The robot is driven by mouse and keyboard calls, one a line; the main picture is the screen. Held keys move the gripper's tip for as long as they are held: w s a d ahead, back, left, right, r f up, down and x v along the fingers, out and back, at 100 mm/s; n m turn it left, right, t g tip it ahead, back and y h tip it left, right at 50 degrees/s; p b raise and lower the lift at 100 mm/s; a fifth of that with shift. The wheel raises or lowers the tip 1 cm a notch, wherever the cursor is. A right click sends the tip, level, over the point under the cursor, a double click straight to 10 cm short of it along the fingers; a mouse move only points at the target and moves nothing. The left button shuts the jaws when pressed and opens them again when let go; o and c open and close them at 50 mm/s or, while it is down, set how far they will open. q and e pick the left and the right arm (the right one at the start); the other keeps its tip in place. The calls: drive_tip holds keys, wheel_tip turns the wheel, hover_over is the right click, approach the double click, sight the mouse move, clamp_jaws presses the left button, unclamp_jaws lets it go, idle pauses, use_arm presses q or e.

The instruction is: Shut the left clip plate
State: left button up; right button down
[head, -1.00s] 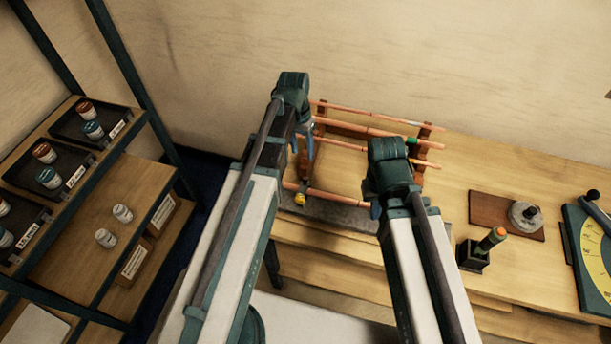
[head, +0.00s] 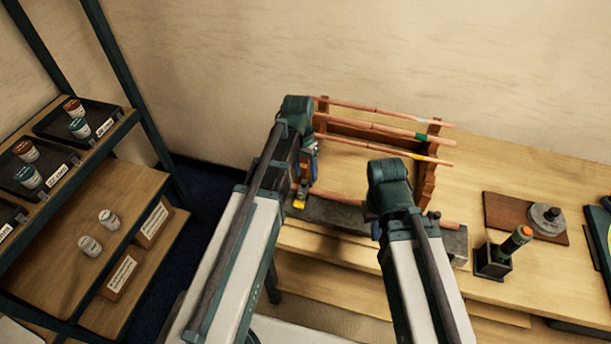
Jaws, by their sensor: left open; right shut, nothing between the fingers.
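The copper manifold has several long copper pipes (head: 375,127) on a wooden rack (head: 428,185) at the back of the bench. A lower copper pipe (head: 340,197) lies along a dark grey block (head: 335,215) at the bench front. A small yellow part (head: 299,204) shows at the left end of this block, perhaps belonging to the left clip; the clip plate itself cannot be made out. My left gripper (head: 305,183) is open, just above and beside the yellow part; contact cannot be told. My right gripper (head: 376,228) is at the block's middle, mostly hidden behind its own arm, and is shut and empty.
A green tool with an orange tip (head: 513,242) stands in a black holder (head: 492,260) at right. Behind it is a brown board (head: 510,214) with a round metal piece (head: 547,216). A shelf (head: 120,190) with jars stands at far left. The bench between rack and board is clear.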

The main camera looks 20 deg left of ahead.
use_arm(q)
clamp_jaws()
idle(1.4)
